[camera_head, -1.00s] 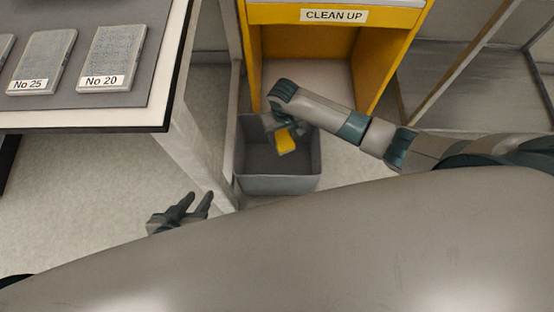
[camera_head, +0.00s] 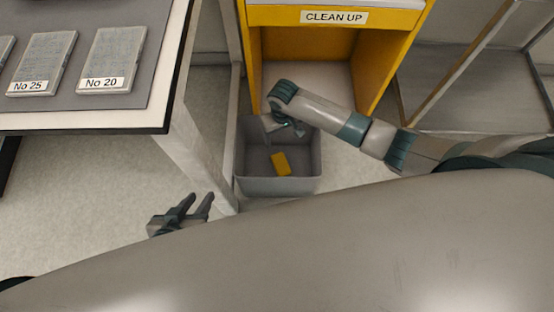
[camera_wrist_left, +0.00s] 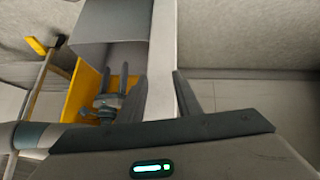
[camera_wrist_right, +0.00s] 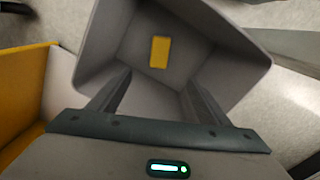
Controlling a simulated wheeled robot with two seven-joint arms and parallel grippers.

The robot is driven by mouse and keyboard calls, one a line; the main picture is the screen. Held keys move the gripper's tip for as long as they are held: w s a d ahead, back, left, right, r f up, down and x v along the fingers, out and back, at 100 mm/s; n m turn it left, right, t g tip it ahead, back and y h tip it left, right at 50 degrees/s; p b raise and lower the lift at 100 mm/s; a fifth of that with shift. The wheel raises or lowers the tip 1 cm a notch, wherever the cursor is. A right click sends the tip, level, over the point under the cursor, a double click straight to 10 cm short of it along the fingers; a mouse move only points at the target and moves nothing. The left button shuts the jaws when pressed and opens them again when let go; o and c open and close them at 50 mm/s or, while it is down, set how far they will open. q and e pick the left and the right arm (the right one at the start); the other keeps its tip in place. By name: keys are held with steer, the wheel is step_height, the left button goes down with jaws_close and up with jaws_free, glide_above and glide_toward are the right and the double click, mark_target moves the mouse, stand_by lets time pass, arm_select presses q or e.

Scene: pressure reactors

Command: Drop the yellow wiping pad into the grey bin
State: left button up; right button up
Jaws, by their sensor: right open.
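The yellow wiping pad (camera_head: 281,163) lies inside the grey bin (camera_head: 278,186), apart from my gripper. In the right wrist view the pad (camera_wrist_right: 159,52) lies flat on the bin's floor, and the bin's rim (camera_wrist_right: 262,62) shows around it. My right gripper (camera_head: 296,130) is over the bin's back part; in its wrist view the two fingers (camera_wrist_right: 155,92) are spread with nothing between them. My left gripper (camera_head: 200,202) is to the left of the bin, with its fingers apart and empty; its fingers also show in the left wrist view (camera_wrist_left: 165,88).
A yellow cabinet labelled CLEAN UP (camera_head: 334,17) stands behind the bin. A table (camera_head: 85,119) with grey pads marked No 25 and No 20 (camera_head: 111,58) is at the left, its leg beside the bin. A shelf frame (camera_head: 470,90) is at the right. Floor at the lower left is clear.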

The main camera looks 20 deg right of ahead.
arm_select(q)
steer(key=s+a+f+g+y+p, duration=0.1)
steer(key=s+a+g+y+p, duration=0.1)
steer(key=s+a+g+p, duration=0.1)
steer(key=shift+a+f+p, duration=0.2)
steer(key=shift+a+p, duration=0.35)
steer(key=shift+a, duration=0.65)
arm_select(e)
step_height(320, 180, up, 17)
arm_select(q)
steer(key=shift+r, duration=0.1)
arm_select(e)
steer(key=shift+f, duration=0.1)
